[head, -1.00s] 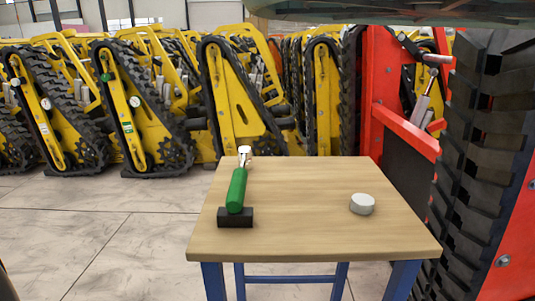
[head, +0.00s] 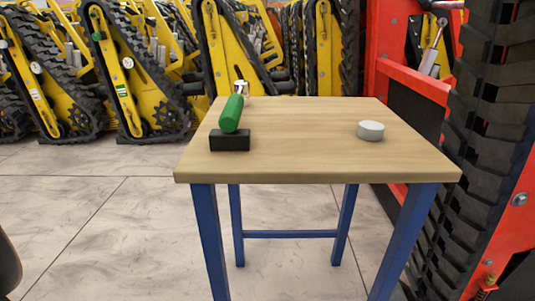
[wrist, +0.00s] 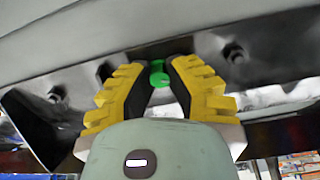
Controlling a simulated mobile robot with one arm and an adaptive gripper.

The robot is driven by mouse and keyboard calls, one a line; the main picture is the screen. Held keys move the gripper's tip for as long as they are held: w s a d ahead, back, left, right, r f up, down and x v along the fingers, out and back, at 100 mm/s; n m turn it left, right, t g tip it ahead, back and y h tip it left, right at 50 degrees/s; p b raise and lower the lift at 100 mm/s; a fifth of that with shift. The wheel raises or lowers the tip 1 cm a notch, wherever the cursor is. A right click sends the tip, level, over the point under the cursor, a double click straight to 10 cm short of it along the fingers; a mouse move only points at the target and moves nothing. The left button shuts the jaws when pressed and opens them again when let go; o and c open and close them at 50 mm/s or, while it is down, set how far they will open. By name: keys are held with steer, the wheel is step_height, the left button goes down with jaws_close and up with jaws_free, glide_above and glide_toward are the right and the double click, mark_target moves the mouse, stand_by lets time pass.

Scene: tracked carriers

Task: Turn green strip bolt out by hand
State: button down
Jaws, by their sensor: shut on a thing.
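The green strip bolt (wrist: 159,79) shows in the wrist view, at the top middle under a dark grey panel. My gripper (wrist: 160,76), with yellow ridged fingers and black pads, reaches up to it from below. The fingertips are shut on the bolt, one pad on each side of it. The bolt's round green end shows between the pads; its upper part is hidden in shadow. Neither my gripper nor the bolt shows in the head view.
A red machine with a black track (head: 490,140) stands close at right. Yellow tracked carriers (head: 150,60) line the back.

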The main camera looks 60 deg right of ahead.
steer(key=shift+f, duration=0.1)
steer(key=shift+f+n+b, duration=0.2)
steer(key=shift+n+b, duration=0.3)
steer(key=shift+b, duration=0.1)
steer(key=shift+w+f+n+b, duration=0.1)
steer(key=shift+f+n+b, duration=0.1)
steer(key=shift+n+b, duration=1.1)
steer(key=shift+b, duration=0.45)
steer(key=c, duration=1.4)
jaws_free()
steer(key=shift+r+n, duration=0.35)
steer(key=shift+n, duration=0.15)
steer(key=shift+o, duration=0.9)
steer(key=shift+r, duration=0.15)
steer(key=o, duration=0.3)
steer(key=shift+a, duration=0.1)
steer(key=shift+o, duration=0.2)
